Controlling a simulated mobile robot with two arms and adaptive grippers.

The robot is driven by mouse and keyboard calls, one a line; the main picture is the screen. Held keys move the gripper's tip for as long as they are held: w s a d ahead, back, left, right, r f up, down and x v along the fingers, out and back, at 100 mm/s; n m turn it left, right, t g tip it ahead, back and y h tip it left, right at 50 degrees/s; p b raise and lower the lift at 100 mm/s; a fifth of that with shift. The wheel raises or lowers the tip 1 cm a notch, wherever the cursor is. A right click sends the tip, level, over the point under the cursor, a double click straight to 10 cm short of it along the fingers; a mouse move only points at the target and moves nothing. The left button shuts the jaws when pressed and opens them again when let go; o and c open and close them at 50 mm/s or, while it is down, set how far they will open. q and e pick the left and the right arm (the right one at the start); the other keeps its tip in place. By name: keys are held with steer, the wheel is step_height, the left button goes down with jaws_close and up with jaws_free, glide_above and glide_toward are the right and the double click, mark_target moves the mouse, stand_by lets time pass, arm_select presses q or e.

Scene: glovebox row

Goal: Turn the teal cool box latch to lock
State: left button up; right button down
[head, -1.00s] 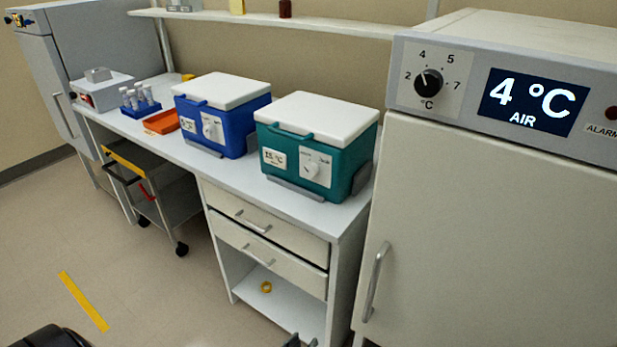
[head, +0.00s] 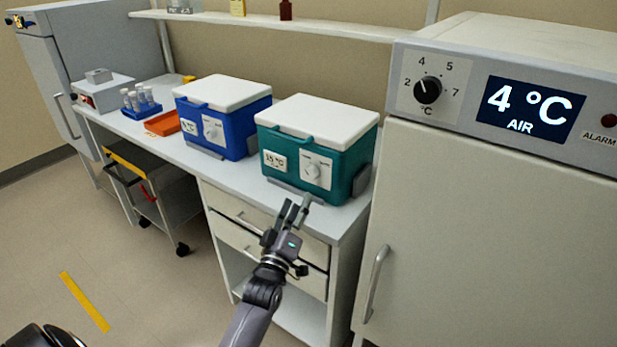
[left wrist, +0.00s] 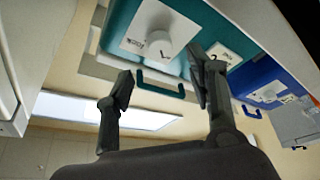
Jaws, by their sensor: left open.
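The teal cool box (head: 345,166) with a white lid stands on the white bench next to the fridge. Its latch is a round white knob (head: 312,171) on a white plate on the front face, right of a temperature label. My left gripper (head: 296,204) is open and empty, in front of and below the knob, apart from it. In the left wrist view the teal box (left wrist: 116,22) shows at the top, with the knob (left wrist: 160,45) beyond and between the open fingers (left wrist: 162,72). The lettering on the latch plate is too small to read. My right gripper is out of view.
A blue cool box (head: 236,140) stands left of the teal one. Further left are an orange tray (head: 163,124) and a blue vial rack (head: 141,108). The fridge (head: 480,240) stands close on the right. Drawers (head: 265,219) lie below the bench edge.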

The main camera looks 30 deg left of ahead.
mark_target(310, 177)
arm_select(q)
steer(key=p+x, duration=0.1)
steer(key=x, duration=0.7)
steer(key=shift+w+a, duration=0.1)
steer(key=shift+w, duration=0.3)
steer(key=shift+c, duration=0.6)
steer(key=c, duration=1)
